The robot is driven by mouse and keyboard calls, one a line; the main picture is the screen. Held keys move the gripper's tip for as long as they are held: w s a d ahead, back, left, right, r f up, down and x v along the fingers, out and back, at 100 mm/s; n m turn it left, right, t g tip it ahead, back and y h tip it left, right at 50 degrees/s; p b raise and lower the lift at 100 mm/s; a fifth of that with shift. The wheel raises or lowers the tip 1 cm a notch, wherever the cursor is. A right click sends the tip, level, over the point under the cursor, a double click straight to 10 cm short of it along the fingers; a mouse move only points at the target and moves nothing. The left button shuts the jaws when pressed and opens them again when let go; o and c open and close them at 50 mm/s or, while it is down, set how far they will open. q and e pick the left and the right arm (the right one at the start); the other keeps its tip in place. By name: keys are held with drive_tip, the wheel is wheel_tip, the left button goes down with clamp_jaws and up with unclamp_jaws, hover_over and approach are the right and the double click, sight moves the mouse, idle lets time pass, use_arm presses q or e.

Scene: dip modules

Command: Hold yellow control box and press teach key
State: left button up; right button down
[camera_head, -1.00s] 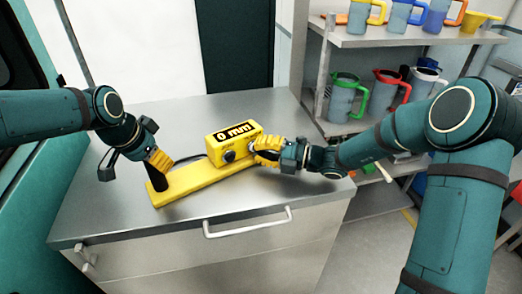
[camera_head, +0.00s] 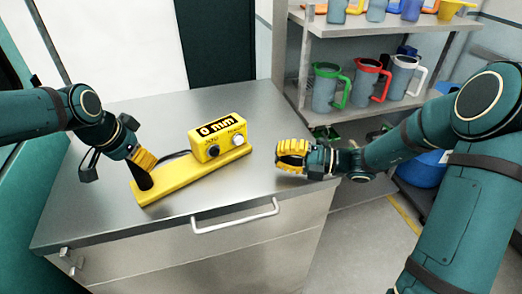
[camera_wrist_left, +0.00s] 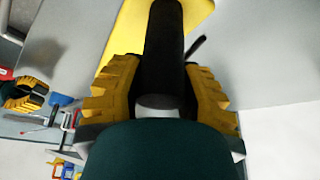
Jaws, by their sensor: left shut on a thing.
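The yellow control box (camera_head: 217,137) stands on a yellow base bar (camera_head: 190,178) on the metal cabinet top. Its display reads "0 mm". Its front has a black knob (camera_head: 213,151) and a pale round key (camera_head: 238,141); the labels above them are too small to read surely. A black handle (camera_head: 140,176) rises from the bar's left end. My left gripper (camera_head: 143,163) is shut on this handle (camera_wrist_left: 164,45), one finger on each side. My right gripper (camera_head: 291,156) is apart from the box, to its right; its finger gap is hidden.
The metal cabinet top (camera_head: 110,205) is bare around the bar, with a front drawer handle (camera_head: 235,217). A dark cable runs behind the box. A shelf rack (camera_head: 420,105) with several jugs stands at the back right.

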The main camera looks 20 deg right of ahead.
drive_tip(key=shift+v, duration=1.3)
use_arm(q)
drive_tip(key=o, duration=1.2)
use_arm(e)
drive_tip(key=shift+a, duration=0.1)
use_arm(q)
drive_tip(key=p+v, duration=0.5)
drive_tip(key=v, duration=0.4)
drive_tip(key=shift+a+p, duration=0.1)
drive_tip(key=shift+p, duration=0.2)
use_arm(e)
wheel_tip(320, 180, up, 6)
drive_tip(key=shift+f, duration=0.2)
